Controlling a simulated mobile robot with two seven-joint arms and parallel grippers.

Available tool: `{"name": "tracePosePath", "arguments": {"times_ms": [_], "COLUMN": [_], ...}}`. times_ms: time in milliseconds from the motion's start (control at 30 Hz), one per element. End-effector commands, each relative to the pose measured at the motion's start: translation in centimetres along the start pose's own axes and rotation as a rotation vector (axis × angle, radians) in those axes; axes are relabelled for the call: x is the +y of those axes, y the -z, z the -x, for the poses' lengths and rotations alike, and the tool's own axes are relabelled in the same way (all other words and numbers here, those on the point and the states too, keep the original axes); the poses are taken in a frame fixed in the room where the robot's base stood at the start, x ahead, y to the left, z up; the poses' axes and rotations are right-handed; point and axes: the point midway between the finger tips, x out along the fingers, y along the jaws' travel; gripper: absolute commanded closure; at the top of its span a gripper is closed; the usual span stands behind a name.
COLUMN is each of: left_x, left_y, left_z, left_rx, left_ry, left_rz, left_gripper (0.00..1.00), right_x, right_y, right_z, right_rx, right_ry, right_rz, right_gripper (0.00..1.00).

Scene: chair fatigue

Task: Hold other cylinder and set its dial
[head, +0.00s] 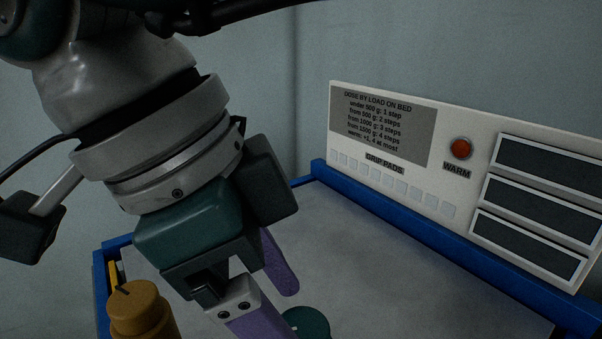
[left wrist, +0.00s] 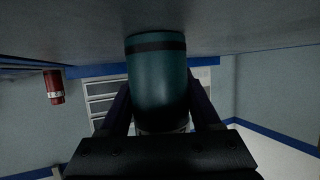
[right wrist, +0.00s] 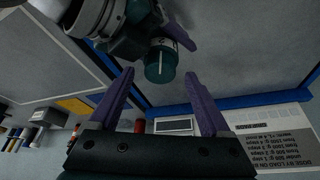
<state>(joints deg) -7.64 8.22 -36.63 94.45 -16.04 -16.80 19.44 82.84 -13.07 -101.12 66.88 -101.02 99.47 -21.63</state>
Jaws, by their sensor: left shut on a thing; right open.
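My left gripper (head: 287,312) points down with purple fingers on either side of a teal cylinder (head: 308,324), and is shut on it. In the left wrist view the teal cylinder (left wrist: 157,85) has a dark band and sits between both fingers. In the right wrist view its round dial end (right wrist: 161,67) carries a white line. My right gripper (right wrist: 159,76) is open and empty, its fingertips pointing towards that dial end; whether they touch it I cannot tell. The right gripper is not seen in the head view.
An ochre cylinder (head: 140,308) with a dark mark on top stands at lower left. A white panel (head: 458,125) with dose text, a red warm lamp (head: 461,148) and dark windows backs the blue-edged grey bed (head: 400,275). A red cylinder (left wrist: 54,87) shows in the left wrist view.

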Motion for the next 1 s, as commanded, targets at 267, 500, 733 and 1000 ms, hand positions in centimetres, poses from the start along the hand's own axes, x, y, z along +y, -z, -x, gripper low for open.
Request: {"name": "tracePosePath", "arguments": {"times_ms": [267,500,733,1000], "left_x": [0.0,0.0,0.0,0.0], "left_y": [0.0,0.0,0.0,0.0], "left_z": [0.0,0.0,0.0,0.0], "left_rx": [-0.001,-0.001,-0.001,-0.001], "left_ry": [0.0,0.0,0.0,0.0], "left_rz": [0.0,0.0,0.0,0.0], "left_gripper": [1.0,1.0,1.0,0.34], "right_x": [0.0,0.0,0.0,0.0], "right_y": [0.0,0.0,0.0,0.0], "right_z": [6.3,9.9,10.7,10.6], "right_rx": [0.001,0.001,0.001,0.001], "right_ry": [0.006,0.003,0.001,0.001], "right_rz": [0.001,0.0,0.001,0.001], "right_gripper": [0.19,0.19,0.19,0.19]}}
